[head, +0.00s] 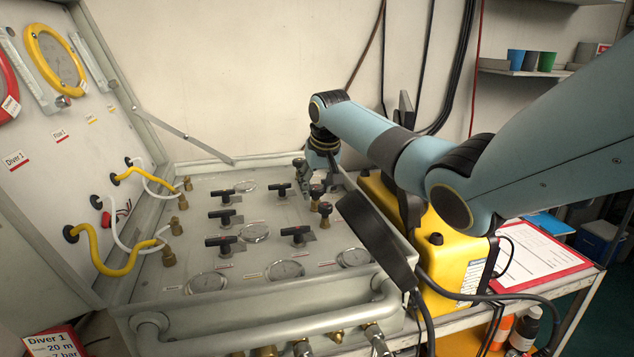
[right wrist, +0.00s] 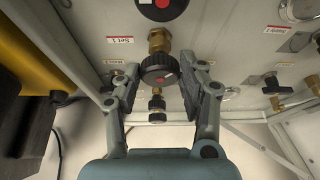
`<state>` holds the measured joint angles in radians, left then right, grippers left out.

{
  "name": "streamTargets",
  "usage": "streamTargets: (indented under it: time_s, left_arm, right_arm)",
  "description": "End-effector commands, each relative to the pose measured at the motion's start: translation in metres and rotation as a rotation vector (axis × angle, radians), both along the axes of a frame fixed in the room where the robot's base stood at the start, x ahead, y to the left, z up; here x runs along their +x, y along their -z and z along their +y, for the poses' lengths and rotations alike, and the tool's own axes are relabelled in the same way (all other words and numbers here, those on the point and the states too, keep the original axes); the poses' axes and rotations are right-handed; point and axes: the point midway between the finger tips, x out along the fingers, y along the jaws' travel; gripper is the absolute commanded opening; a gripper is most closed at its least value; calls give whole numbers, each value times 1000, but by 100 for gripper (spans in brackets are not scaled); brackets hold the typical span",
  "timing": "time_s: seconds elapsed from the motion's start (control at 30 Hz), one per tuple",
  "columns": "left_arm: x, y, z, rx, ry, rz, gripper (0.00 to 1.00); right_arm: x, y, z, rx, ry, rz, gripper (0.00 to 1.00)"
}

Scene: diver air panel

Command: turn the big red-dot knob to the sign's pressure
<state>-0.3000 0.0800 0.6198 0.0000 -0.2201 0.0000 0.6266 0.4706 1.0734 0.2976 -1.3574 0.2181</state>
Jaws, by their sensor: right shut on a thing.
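My right gripper (head: 315,186) reaches down to the back right of the grey panel (head: 205,203). In the right wrist view its two fingers (right wrist: 162,72) are shut on a black ribbed knob (right wrist: 159,66) with a red dot and a brass stem. A larger-looking black knob (right wrist: 162,9), also with a red mark, sits beyond it at the top edge. In the head view a black knob (head: 325,209) stands just in front of the gripper. The sign (head: 55,343) at bottom left reads "Diver 1", 20 m and what looks like 7 bar; its lower part is cut off. My left gripper is out of view.
Several round gauges (head: 285,269) lie in the panel; their needles are too small to read. Black lever valves (head: 220,240) stand left of the gripper. A yellow case (head: 449,262) and red clipboard (head: 540,255) are to the right. The open lid (head: 60,190) carries yellow hoses.

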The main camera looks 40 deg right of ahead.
Motion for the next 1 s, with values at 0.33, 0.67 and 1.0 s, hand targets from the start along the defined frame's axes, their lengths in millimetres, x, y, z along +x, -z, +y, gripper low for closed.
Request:
streamTargets:
  time_s: [0.33, 0.67, 1.0]
  left_arm:
    - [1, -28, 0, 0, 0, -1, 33]
    - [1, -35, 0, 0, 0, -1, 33]
    - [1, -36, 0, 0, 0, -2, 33]
  right_arm:
    - [1, -3, 2, 1, 241, 2, 8]
    - [2, -1, 3, 0, 411, 0, 8]
    - [3, -1, 2, 0, 461, -3, 8]
